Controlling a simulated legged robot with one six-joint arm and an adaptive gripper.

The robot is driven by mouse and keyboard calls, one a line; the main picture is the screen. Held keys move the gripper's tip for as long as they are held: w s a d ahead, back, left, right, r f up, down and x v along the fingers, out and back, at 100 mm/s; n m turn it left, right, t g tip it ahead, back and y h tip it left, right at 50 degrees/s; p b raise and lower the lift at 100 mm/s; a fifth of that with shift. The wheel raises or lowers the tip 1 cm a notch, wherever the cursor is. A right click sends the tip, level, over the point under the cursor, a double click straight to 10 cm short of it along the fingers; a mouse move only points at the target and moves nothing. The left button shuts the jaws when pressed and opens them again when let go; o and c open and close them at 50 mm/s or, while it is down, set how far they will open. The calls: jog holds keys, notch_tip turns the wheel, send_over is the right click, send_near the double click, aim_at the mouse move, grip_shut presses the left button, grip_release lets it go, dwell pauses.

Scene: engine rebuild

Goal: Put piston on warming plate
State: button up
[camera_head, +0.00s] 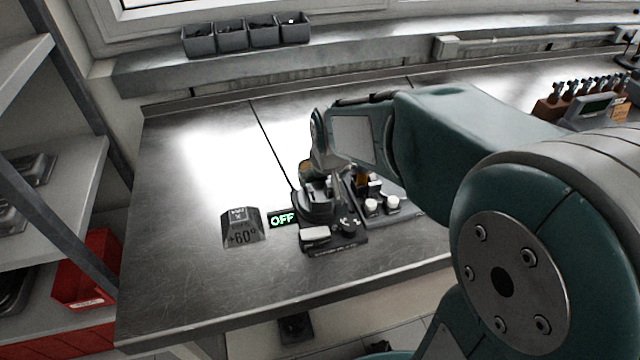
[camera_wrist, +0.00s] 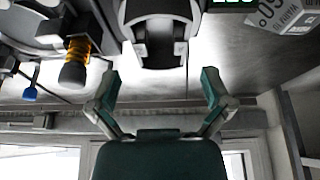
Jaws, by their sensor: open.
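A dark bench unit (camera_head: 330,238) with knobs stands near the front edge of the metal bench, beside a green-lit OFF display (camera_head: 282,219); it looks like the warming plate. A dark, rounded part (camera_head: 317,203) sits at the unit, below my wrist, and may be the piston. In the wrist view a dark part with pale edges (camera_wrist: 158,52) lies ahead of my gripper (camera_wrist: 159,78), between its spread fingers. My gripper is open and empty. I cannot tell whether its fingers touch that part. My arm hides some of the area behind.
A tray with white-topped parts (camera_head: 382,205) is close on the right. An orange-banded tool (camera_wrist: 75,68) shows in the wrist view. The bench's left side is clear. Grey bins (camera_head: 232,38) stand at the back.

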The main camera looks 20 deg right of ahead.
jog(key=v, duration=0.6)
jog(key=s+r+t, duration=0.1)
jog(key=s+r, duration=0.1)
jog(key=s, duration=1.4)
jog(key=shift+s, duration=0.35)
jog(key=shift+r, duration=0.15)
